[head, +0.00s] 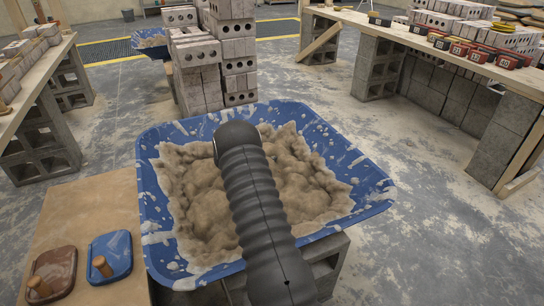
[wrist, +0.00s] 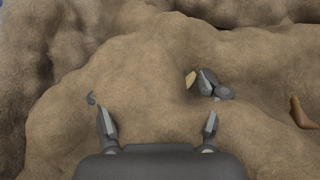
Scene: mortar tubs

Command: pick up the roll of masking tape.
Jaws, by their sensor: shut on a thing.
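A blue mortar tub (head: 365,203) holds lumpy tan mortar (head: 310,190). My arm reaches over it in the head view and hides part of the mortar, and my gripper does not show there. In the wrist view my gripper (wrist: 158,130) is over the mortar (wrist: 150,65), its two fingers set wide apart. Only mortar-coloured mass shows between the fingers, and the jaws are shut on it. I see no roll of masking tape that I can make out in either view.
A board with a brown float (head: 52,275) and a blue float (head: 109,257) stands left of the tub. A brick stack (head: 197,70) rises behind it. Benches on concrete blocks stand left and right (head: 375,68). Bare floor (head: 440,220) lies to the right.

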